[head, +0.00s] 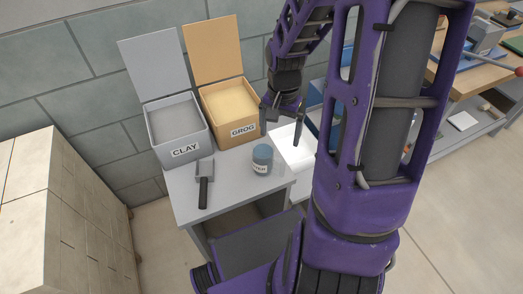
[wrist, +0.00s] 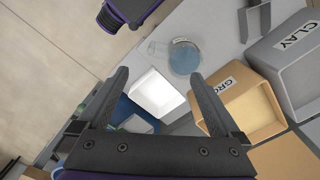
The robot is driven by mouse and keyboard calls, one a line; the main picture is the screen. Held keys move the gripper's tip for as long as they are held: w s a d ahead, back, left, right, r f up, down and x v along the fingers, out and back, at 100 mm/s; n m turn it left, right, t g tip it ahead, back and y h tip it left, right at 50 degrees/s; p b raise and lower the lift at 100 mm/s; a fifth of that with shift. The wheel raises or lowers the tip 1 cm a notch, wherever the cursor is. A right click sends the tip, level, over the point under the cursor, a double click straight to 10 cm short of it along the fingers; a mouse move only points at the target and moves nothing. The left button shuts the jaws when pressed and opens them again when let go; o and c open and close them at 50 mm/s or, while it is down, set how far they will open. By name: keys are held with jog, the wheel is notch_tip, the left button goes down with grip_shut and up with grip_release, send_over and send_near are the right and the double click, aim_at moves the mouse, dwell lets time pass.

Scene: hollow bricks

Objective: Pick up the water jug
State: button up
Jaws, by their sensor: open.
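The water jug (head: 262,158) is a small container with a blue-grey top and a pale label whose text is only partly readable. It stands upright on the grey worktop, near its front right. In the wrist view the jug (wrist: 184,57) shows from above as a blue disc with a clear part to its left, just beyond my fingertips. My gripper (head: 282,118) is open and empty, above and behind the jug, near the GROG box's right side. In the wrist view my gripper (wrist: 158,76) has a white tray between its fingers.
The grey CLAY box (head: 185,150) and tan GROG box (head: 243,130) stand open behind the jug. A dark-handled scoop (head: 204,185) lies to its left. The white tray (head: 293,150) is right of the jug. Stacked pale bricks (head: 62,220) stand left.

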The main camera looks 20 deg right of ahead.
aim_at(277, 159)
notch_tip(277, 159, down, 11)
jog(key=shift+r, duration=0.1)
notch_tip(277, 159, down, 7)
jog(key=shift+r+b, duration=0.2)
jog(key=shift+b, duration=0.6)
grip_shut()
